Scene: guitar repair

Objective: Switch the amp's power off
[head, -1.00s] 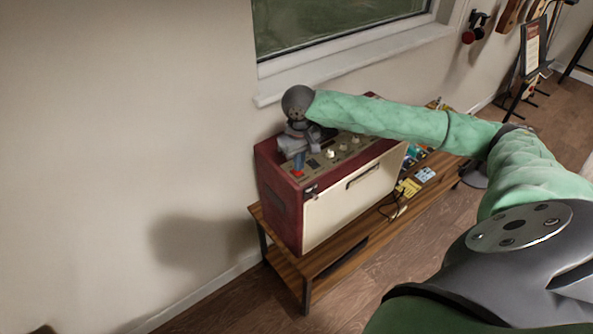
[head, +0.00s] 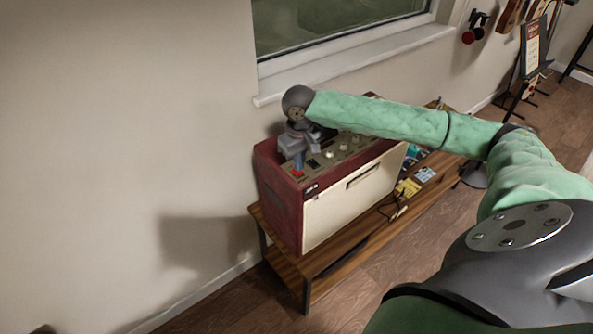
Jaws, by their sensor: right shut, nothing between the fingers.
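The amp (head: 280,205) is a dark red box with a cream front, standing on a wooden bench. Its top panel holds several pale knobs (head: 329,154). A small red switch (head: 297,174) shows at the panel's left end. My right gripper (head: 298,168) is shut and empty, pointing down with its tips right at the red switch. I cannot tell whether the tips touch it or which way the switch is set. The wrist and fingers hide part of the panel. My left gripper is not in view.
The wooden bench (head: 348,238) stands along the wall under a window. Small pedals, one of them yellow (head: 407,188), lie on the bench right of the amp. A stand with a sign (head: 532,50) and hanging guitars are at the far right. The floor in front is clear.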

